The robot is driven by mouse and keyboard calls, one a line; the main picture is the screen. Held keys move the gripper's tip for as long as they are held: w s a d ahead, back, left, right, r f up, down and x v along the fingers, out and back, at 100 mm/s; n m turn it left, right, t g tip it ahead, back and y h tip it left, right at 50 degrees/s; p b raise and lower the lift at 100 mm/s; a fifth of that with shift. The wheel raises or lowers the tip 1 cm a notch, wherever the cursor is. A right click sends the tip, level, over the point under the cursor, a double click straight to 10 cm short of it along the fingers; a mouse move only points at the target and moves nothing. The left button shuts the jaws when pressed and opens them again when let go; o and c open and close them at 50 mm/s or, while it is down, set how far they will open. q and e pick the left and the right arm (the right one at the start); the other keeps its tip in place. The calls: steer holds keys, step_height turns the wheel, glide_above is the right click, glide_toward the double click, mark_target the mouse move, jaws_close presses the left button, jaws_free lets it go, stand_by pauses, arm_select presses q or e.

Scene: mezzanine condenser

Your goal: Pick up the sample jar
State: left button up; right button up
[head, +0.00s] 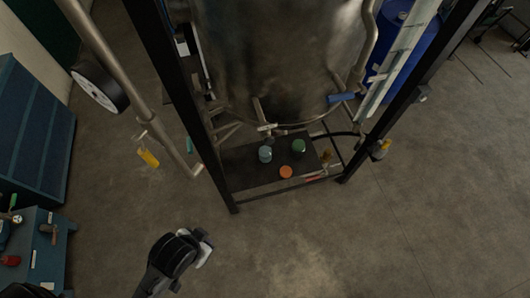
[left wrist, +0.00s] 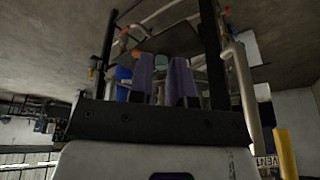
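Three small lidded items stand on a low dark shelf (head: 245,172) under the big metal vessel: one with a grey-blue top (head: 265,153), one with a green top (head: 298,146), and one with an orange top (head: 286,171). I cannot tell for sure which is the sample jar. My left gripper (head: 203,246) is in front of the shelf, to its lower left, apart from all three. In the left wrist view its two purple fingers (left wrist: 161,82) are spread, with nothing held. The orange top (left wrist: 137,55) and the grey-blue top (left wrist: 161,60) show beyond them. My right gripper is not in view.
The metal vessel (head: 280,60) hangs above the shelf. Black frame posts (head: 205,145) flank it. A red-handled tool (head: 316,177) lies at the shelf's right. A blue drum (head: 405,45) stands behind right, a blue cabinet (head: 35,135) at left. The floor in front is clear.

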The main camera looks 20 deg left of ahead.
arm_select(q)
steer(key=o, duration=1.5)
